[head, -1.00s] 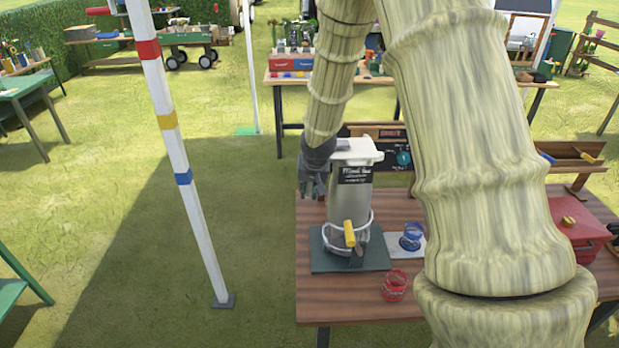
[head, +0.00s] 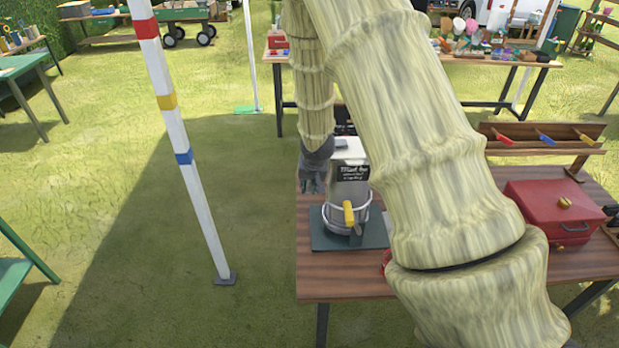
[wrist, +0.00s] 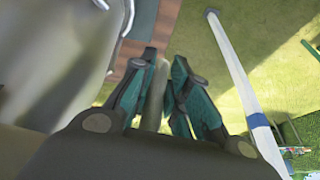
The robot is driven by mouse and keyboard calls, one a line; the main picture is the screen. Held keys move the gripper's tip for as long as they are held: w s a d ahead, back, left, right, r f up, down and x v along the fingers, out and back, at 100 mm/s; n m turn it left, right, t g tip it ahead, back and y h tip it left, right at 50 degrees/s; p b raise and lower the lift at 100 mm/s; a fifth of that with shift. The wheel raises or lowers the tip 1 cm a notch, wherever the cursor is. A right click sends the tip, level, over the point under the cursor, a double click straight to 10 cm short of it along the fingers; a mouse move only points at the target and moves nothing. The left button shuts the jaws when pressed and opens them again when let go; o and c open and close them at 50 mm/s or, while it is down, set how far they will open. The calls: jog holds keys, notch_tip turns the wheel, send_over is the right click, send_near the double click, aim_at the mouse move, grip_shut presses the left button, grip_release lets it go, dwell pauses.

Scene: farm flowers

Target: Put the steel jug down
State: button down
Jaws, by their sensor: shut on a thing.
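In the wrist view, my gripper's fingers (wrist: 155,92) are closed around a narrow upright grey bar, seemingly the jug's handle. The large metal wall (wrist: 55,60) beside them fills the left.
The brown table (head: 340,285) has bare wood in front of the mat. A red box (head: 545,213) and a wooden rack (head: 545,137) stand at its right. My arm hides the table's middle. A striped white pole (head: 175,130) stands left, over open grass.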

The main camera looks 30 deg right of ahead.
jog(key=shift+f, duration=0.45)
jog(key=c, duration=1.4)
grip_release()
jog(key=shift+s, duration=0.1)
jog(key=shift+o, duration=0.2)
